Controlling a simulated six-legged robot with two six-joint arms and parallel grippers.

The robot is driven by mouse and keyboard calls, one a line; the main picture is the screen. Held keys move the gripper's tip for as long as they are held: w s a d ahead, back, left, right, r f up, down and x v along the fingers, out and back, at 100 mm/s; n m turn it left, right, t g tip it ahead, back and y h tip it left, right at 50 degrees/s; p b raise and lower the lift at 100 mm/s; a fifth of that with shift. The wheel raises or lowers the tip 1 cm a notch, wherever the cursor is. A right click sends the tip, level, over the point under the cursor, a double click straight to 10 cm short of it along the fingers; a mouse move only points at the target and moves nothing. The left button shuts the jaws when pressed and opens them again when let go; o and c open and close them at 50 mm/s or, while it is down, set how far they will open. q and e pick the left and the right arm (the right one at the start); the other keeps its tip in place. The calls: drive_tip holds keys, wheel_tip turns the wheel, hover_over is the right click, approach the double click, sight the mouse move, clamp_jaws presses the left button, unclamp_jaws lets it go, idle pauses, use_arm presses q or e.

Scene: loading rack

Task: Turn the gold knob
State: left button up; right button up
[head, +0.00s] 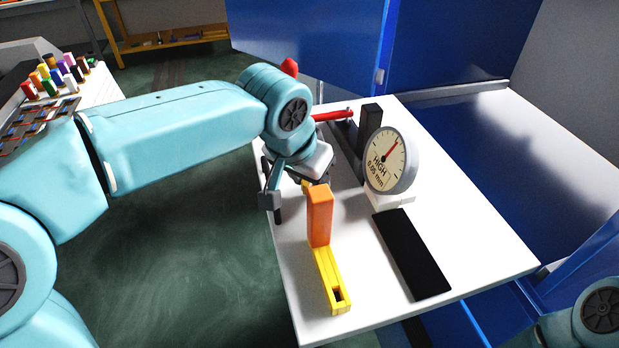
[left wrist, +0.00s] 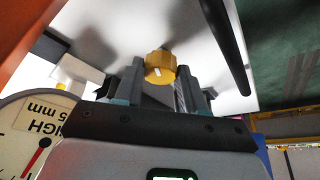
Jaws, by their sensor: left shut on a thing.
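The gold knob (left wrist: 160,68) shows in the left wrist view, with ridged sides and a pale mark on its face. My left gripper (left wrist: 163,88) has its fingers on either side of the knob and is shut on it. In the head view my left gripper (head: 288,190) is over the left edge of the white table, behind the orange block; the knob cannot be made out there. A round dial gauge (head: 391,160) reads "HIGH" with a mm figure, and its red needle points up and right. It shows partly in the left wrist view (left wrist: 32,135). My right gripper is out of view.
An orange block (head: 320,215) stands on a yellow bar (head: 331,280) close to my left gripper. A black plate (head: 411,254) lies on the white table (head: 375,305). A red bar (head: 333,115) and a black post (head: 370,128) stand behind. Blue panels (head: 440,60) rise beyond.

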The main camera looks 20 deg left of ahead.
use_arm(q)
drive_tip(key=shift+r+n, duration=0.15)
drive_tip(key=shift+n, duration=0.45)
drive_tip(key=o, duration=1.1)
drive_tip(key=shift+c, duration=0.2)
drive_tip(key=d+p+v, duration=0.1)
drive_tip(key=v, duration=1.5)
drive_tip(key=shift+s+a, duration=0.25)
drive_tip(key=shift+s, duration=0.05)
